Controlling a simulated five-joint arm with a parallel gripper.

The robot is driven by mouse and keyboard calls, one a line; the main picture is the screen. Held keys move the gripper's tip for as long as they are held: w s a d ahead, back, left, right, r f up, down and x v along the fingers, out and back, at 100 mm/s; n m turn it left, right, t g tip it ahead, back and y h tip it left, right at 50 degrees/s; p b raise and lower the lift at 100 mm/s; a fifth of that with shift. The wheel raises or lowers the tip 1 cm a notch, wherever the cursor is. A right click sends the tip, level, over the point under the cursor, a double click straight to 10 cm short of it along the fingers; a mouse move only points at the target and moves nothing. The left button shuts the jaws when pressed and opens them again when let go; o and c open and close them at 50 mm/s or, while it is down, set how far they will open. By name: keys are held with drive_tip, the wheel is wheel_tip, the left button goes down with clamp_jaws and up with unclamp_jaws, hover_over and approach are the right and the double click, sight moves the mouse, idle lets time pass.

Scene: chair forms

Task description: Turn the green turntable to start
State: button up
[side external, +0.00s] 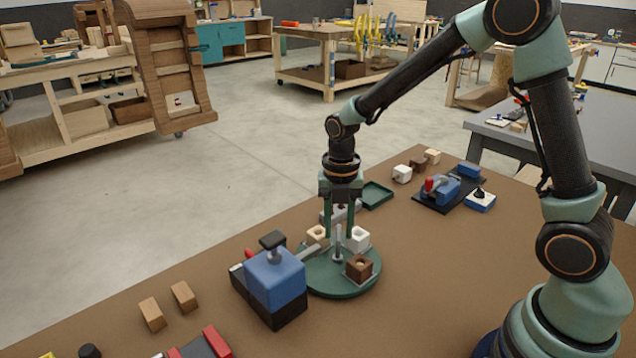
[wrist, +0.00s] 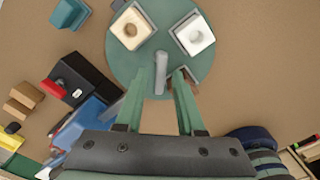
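The green turntable (side external: 335,289) is a round disc on the brown table, also at the top of the wrist view (wrist: 163,12). A grey upright post (side external: 338,246) stands near its middle and shows in the wrist view (wrist: 161,72). Around the post sit a cream block (side external: 317,234), a white block (side external: 358,241) and a dark brown block (side external: 360,268). My gripper (side external: 339,235) points down over the turntable, with its green fingers apart on either side of the post (wrist: 157,76). Gaps show between the fingers and the post. My right finger partly hides the brown block in the wrist view.
A blue-topped fixture on a black base (side external: 275,282) stands left of the turntable, its grey arm reaching toward the disc. A green tray (side external: 376,195) and a blue-and-black fixture (side external: 440,190) lie behind, to the right. Two wooden blocks (side external: 184,297) lie at left. Table right of the turntable is clear.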

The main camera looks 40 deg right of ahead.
idle(0.3)
wheel_tip(320, 180, up, 12)
idle(0.5)
drive_tip(key=shift+r, duration=0.15)
